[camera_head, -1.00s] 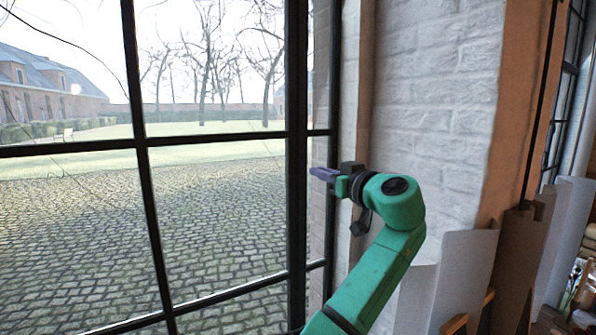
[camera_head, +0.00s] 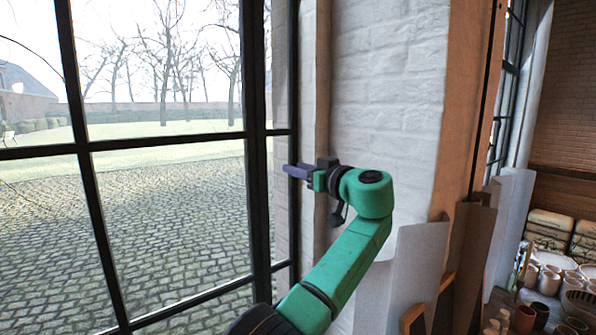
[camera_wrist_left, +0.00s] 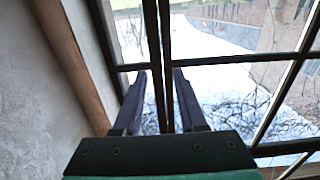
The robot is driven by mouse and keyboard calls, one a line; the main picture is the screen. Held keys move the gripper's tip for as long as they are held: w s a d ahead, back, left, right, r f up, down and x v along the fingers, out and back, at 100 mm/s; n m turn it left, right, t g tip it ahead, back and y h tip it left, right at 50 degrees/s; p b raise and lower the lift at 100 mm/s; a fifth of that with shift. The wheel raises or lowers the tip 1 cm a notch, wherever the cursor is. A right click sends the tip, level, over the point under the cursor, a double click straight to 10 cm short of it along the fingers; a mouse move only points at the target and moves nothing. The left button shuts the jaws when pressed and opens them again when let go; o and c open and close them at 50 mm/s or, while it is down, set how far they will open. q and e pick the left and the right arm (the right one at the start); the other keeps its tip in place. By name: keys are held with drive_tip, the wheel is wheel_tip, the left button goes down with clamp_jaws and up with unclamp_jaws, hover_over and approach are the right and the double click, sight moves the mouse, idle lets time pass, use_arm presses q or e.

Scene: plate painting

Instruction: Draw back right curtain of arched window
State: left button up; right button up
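A tall window (camera_head: 255,160) with black bars fills the left of the head view; its arched top is out of the frame. No curtain can be made out in either view. My left gripper (camera_head: 289,171) is raised in front of the window's right edge, near the white brick reveal, pointing left. In the left wrist view the gripper (camera_wrist_left: 160,78) has its two dark fingers apart, with nothing seen held between them. Dark upright window bars (camera_wrist_left: 158,50) show between the fingers; whether they touch is not clear. My right gripper is not in view.
A white brick wall (camera_head: 390,110) stands right of the window. Pale and brown sheets (camera_head: 415,270) lean at its foot. Further right are a second window (camera_head: 510,80) and several pots (camera_head: 548,280). Cobbles and bare trees lie outside the glass.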

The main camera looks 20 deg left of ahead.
use_arm(q)
drive_tip(key=shift+f, duration=0.15)
drive_tip(key=b+v, duration=0.4)
drive_tip(key=v, duration=1)
drive_tip(key=shift+d, duration=0.3)
drive_tip(key=shift+s, duration=0.1)
